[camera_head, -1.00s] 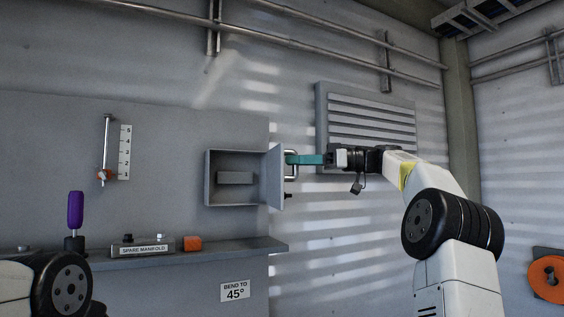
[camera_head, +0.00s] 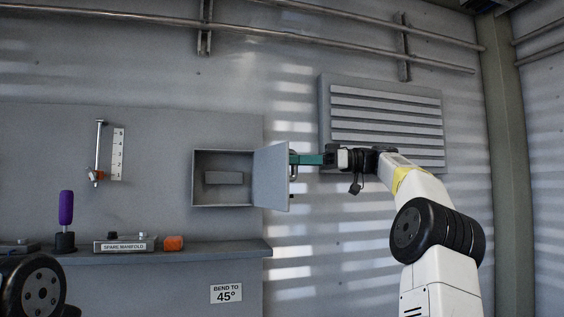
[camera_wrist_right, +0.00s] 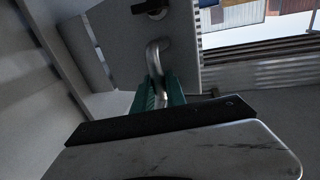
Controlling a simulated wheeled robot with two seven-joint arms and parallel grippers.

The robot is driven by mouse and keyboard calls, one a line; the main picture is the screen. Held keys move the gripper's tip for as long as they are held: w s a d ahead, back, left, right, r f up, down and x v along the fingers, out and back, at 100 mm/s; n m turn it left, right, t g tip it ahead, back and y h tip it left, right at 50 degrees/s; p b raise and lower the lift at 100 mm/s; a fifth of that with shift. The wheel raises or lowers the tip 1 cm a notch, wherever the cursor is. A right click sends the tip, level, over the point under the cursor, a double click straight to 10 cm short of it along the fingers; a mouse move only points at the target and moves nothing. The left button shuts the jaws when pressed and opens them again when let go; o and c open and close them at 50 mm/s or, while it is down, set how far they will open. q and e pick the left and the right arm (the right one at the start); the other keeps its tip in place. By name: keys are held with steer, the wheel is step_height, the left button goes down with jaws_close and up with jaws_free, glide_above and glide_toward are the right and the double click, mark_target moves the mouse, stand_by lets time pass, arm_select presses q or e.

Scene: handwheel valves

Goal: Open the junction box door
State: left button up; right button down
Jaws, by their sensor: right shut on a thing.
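The junction box (camera_head: 194,180) is a grey box on the wall panel, open at the front, with a grey block inside. Its door (camera_head: 270,178) is hinged at the right and stands swung well out. My right gripper (camera_head: 298,159), with teal fingers, is shut on the door's handle at the door's outer side. In the right wrist view the fingers (camera_wrist_right: 160,97) close around the bent metal handle (camera_wrist_right: 155,60), and a dark latch knob (camera_wrist_right: 149,8) shows on the door. My left gripper is not in view; only part of my left arm shows at the lower left.
A shelf (camera_head: 200,255) below the box carries a purple-handled tool (camera_head: 66,208), a spare manifold block (camera_head: 124,244) and an orange block (camera_head: 173,243). A louvred vent (camera_head: 385,120) is on the wall behind my right arm.

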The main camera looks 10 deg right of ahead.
steer(key=shift+a+r, duration=0.1)
steer(key=shift+r, duration=0.05)
steer(key=c, duration=1.4)
jaws_free()
steer(key=shift+w+a, duration=0.15)
steer(key=shift+o, duration=0.2)
steer(key=shift+d, duration=0.2)
steer(key=s+d, duration=0.1)
steer(key=d, duration=0.6)
steer(key=shift+s+d, duration=0.15)
steer(key=shift+d, duration=0.15)
